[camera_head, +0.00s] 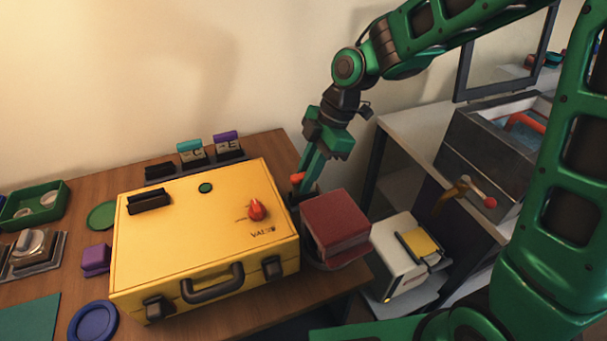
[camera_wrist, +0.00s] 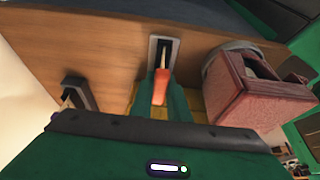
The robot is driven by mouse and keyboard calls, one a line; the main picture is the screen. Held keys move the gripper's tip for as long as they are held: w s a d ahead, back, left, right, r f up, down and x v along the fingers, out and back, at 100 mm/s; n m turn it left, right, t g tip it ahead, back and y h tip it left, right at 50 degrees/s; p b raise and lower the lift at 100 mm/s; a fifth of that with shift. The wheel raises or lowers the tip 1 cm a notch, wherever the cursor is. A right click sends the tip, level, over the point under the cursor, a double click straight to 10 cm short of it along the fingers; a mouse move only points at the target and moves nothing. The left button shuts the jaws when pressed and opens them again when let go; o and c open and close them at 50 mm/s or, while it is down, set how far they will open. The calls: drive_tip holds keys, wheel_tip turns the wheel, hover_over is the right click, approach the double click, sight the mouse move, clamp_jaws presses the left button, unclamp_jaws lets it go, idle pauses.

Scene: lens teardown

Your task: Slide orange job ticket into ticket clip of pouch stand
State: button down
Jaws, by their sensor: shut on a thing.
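The orange job ticket (camera_head: 297,178) is pinched in my gripper (camera_head: 306,174), low behind the right rear corner of the yellow case. In the wrist view the ticket (camera_wrist: 160,88) sticks out from between the green fingers. Its far end is at the near side of a grey-framed holder with a dark slot (camera_wrist: 164,48), standing on the wooden table. I cannot tell whether the ticket's tip is inside the slot. In the head view that holder is mostly hidden by the case and fingers. A dark stand (camera_head: 195,164) at the back holds teal and purple tabbed pieces marked C and E.
The yellow case (camera_head: 205,245) fills the table's middle. A dark red box (camera_head: 335,222) stands close to the right of my gripper; it also shows in the wrist view (camera_wrist: 250,98). A white unit (camera_head: 402,262) is farther right. Another dark holder (camera_wrist: 78,92) is at the wrist view's left.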

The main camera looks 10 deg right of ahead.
drive_tip(key=shift+f, duration=0.3)
drive_tip(key=c, duration=1.3)
unclamp_jaws()
drive_tip(key=shift+r, duration=4.5)
drive_tip(key=shift+d, duration=0.1)
